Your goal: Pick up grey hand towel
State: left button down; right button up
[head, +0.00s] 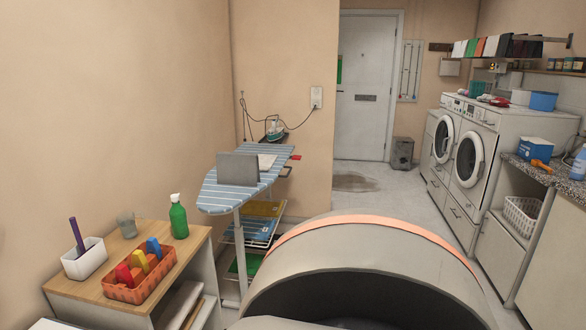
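I see no thing that is clearly a grey hand towel. A grey, box-like item (238,169) stands on the blue-striped ironing board (217,197); I cannot tell whether it is cloth. Folded cloths (262,209) in yellow, white and blue lie on the shelves under the board, and a green one lies lower down. Neither of my grippers is in view.
A wooden-topped cabinet (98,287) at front left holds a green bottle (178,217), a glass (127,225), a white bin (84,259) and an orange basket (140,290). Washing machines (470,160) line the right. Open floor (400,195) leads to the door (364,90).

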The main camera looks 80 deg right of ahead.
aim_at(232, 167)
jog(key=z, duration=2.1)
jog(key=u, duration=0.4)
jog(key=i+l+u, duration=0.25)
jog(key=u, duration=0.15)
jog(key=i+l+u, duration=0.2)
jog(key=l+u, duration=0.15)
jog(key=l, duration=0.2)
jog(key=i+l+u, duration=0.1)
jog(key=l, duration=0.2)
jog(key=i+l+u, duration=0.1)
jog(key=l, duration=0.2)
jog(key=i+l+u, duration=0.1)
jog(key=l, duration=0.2)
jog(key=i+l, duration=0.1)
jog(key=l, duration=0.35)
jog(key=i+l, duration=0.15)
jog(key=l, duration=0.35)
jog(key=i+l+u, duration=0.1)
jog(key=l, duration=0.35)
jog(key=i+l, duration=0.1)
jog(key=l, duration=0.4)
